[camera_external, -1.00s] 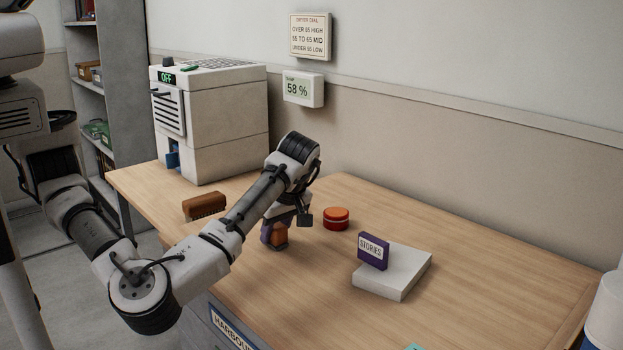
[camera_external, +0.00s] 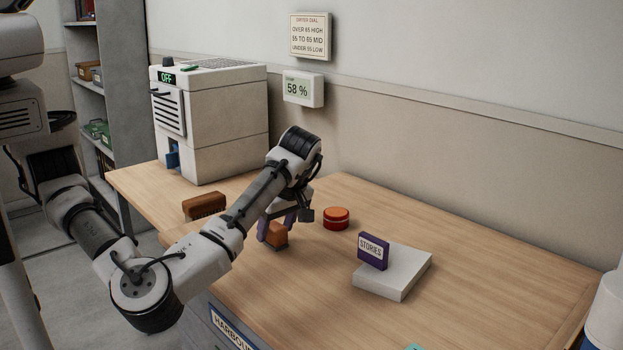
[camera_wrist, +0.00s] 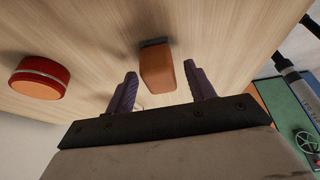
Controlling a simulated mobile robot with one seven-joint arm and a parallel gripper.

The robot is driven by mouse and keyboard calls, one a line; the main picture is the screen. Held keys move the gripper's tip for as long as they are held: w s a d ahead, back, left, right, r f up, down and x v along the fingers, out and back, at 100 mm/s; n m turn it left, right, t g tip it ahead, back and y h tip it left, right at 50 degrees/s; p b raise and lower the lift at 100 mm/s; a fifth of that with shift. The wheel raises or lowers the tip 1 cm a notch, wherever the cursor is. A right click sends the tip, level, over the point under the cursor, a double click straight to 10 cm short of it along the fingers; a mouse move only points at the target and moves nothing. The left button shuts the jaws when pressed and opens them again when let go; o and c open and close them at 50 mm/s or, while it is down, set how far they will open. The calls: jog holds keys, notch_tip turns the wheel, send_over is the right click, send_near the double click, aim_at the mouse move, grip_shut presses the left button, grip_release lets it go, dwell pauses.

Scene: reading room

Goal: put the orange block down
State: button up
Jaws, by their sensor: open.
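The orange block (camera_external: 277,236) stands on the wooden table (camera_external: 330,300), with a dark grey strip at its base. In the wrist view the orange block (camera_wrist: 157,70) lies between and just beyond the two purple fingers. My gripper (camera_external: 277,224) is open above and around the block. In the wrist view a gap shows on both sides of the block between the fingers of my gripper (camera_wrist: 160,80), and neither finger appears to touch it.
A red round button-like object (camera_external: 336,218) sits right of the block. A brown brush-like object (camera_external: 204,206) lies to the left. A purple "STORIES" block (camera_external: 373,251) stands on a pale slab (camera_external: 405,275). A grey machine reading OFF (camera_external: 225,125) stands behind. The front table area is clear.

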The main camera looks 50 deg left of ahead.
jog(key=v, duration=1)
jog(key=shift+r, duration=0.4)
